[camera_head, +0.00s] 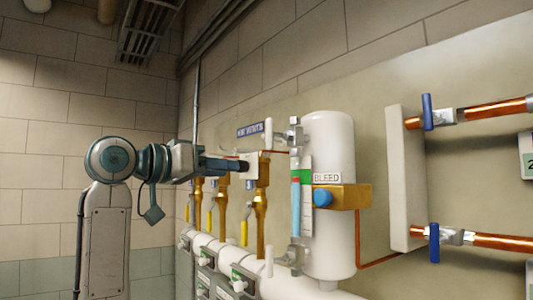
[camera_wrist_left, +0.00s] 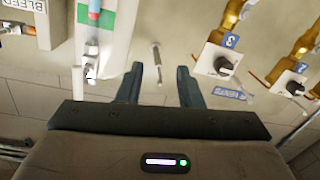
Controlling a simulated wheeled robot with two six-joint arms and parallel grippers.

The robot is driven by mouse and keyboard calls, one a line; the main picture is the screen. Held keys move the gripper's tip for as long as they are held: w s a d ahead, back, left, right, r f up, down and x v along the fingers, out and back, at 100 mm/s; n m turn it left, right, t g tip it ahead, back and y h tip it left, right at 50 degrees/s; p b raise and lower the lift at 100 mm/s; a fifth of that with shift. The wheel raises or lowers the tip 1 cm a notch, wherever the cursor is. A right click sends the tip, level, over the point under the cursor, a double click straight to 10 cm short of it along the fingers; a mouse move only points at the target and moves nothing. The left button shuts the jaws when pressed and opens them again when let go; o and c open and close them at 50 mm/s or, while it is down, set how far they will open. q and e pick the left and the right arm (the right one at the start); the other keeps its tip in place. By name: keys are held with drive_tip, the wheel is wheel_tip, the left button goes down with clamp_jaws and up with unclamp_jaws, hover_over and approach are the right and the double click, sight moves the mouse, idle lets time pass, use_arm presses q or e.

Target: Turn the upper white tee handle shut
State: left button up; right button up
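The upper white tee handle (camera_head: 268,133) stands upright at the top valve of the sight glass (camera_head: 296,200), left of the white tank (camera_head: 328,150). In the left wrist view, which looks turned over, a white handle (camera_wrist_left: 77,80) beside the sight glass valve appears to be the same one. My left gripper (camera_head: 238,165) is left of and a little below the handle in the head view, apart from it. In the left wrist view its two fingers (camera_wrist_left: 158,78) are spread with nothing between them; the handle is off to their left. My right gripper is out of view.
A lower white tee handle (camera_head: 269,262) sits at the sight glass bottom. Brass valves (camera_head: 261,205) with yellow levers stand behind and below my left gripper. A brass block with a blue knob (camera_head: 322,197) is on the tank. A slim pale rod (camera_wrist_left: 157,58) shows beyond the fingers.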

sight(267, 122)
use_arm(q)
drive_tip(key=s+d+r+m+g+h, duration=0.1)
drive_tip(key=s+r+m, duration=0.2)
drive_tip(key=s+r, duration=0.65)
drive_tip(key=p+x, duration=0.2)
drive_tip(key=x, duration=0.1)
drive_tip(key=s+p+x, duration=0.1)
drive_tip(key=p+x, duration=0.1)
drive_tip(key=x, duration=0.1)
drive_tip(key=d+f+p+x, duration=0.1)
drive_tip(key=p+x, duration=0.1)
drive_tip(key=shift+w+d, duration=0.1)
drive_tip(key=shift+d, duration=0.2)
drive_tip(key=shift+w+d+f+p, duration=0.15)
drive_tip(key=shift+w+d+p, duration=0.2)
drive_tip(key=shift+w+d, duration=0.15)
drive_tip(key=shift+a, duration=0.1)
clamp_jaws()
